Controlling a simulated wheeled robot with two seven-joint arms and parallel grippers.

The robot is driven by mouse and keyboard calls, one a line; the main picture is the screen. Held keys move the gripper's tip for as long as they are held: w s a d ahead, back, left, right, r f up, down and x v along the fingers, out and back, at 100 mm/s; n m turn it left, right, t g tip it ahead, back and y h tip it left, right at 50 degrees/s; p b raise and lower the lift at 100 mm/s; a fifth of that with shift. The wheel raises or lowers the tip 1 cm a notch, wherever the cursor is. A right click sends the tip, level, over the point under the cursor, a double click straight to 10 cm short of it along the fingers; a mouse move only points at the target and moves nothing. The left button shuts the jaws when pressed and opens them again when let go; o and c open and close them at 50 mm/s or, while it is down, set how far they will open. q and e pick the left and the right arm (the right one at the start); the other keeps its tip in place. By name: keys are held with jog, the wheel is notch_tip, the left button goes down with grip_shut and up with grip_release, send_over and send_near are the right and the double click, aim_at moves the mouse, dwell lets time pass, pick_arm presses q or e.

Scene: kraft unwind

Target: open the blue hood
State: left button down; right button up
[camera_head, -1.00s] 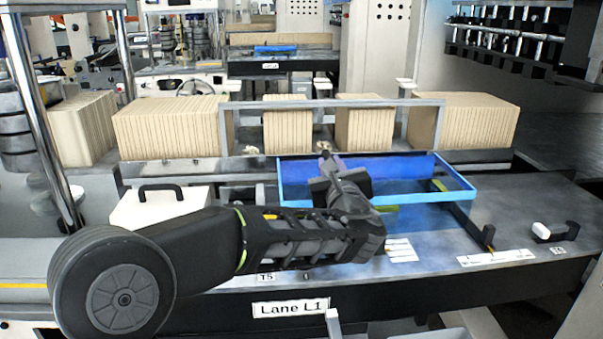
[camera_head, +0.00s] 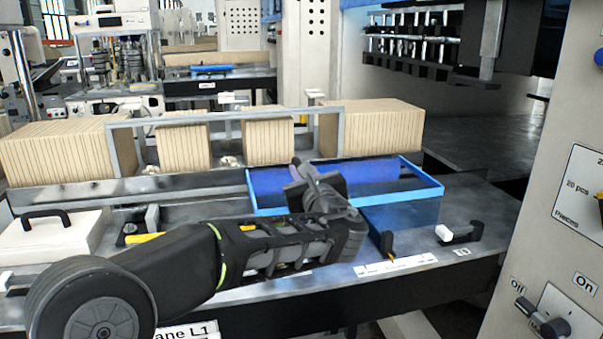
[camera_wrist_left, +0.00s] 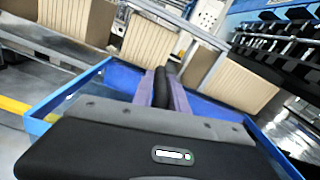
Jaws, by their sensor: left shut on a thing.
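The blue hood (camera_head: 405,216), a box-like cover with a bright blue rim and see-through blue sides, stands on the metal bench right of centre in the head view. Its rim also shows in the left wrist view (camera_wrist_left: 38,124). My left gripper (camera_head: 301,172) reaches over the hood's near side, with its fingers inside the outline of the rim. In the left wrist view its two fingers (camera_wrist_left: 165,88) are close together around a dark part that looks like the hood's handle. My forearm hides part of the hood's near left side. My right gripper is in neither view.
Stacks of brown cardboard (camera_head: 366,128) stand behind the hood under a grey frame. A white lidded box (camera_head: 50,238) with a black handle is at the left.

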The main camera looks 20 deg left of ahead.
pick_arm(q)
jog(key=c, duration=1.4)
grip_release()
jog(key=shift+a, duration=0.1)
jog(key=shift+o, duration=0.2)
jog(key=shift+s+d, duration=0.4)
jog(key=shift+s, duration=0.05)
jog(key=b+v, duration=0.1)
jog(key=v, duration=0.5)
jog(key=shift+s+d+b, duration=0.2)
jog(key=shift+s+b, duration=0.1)
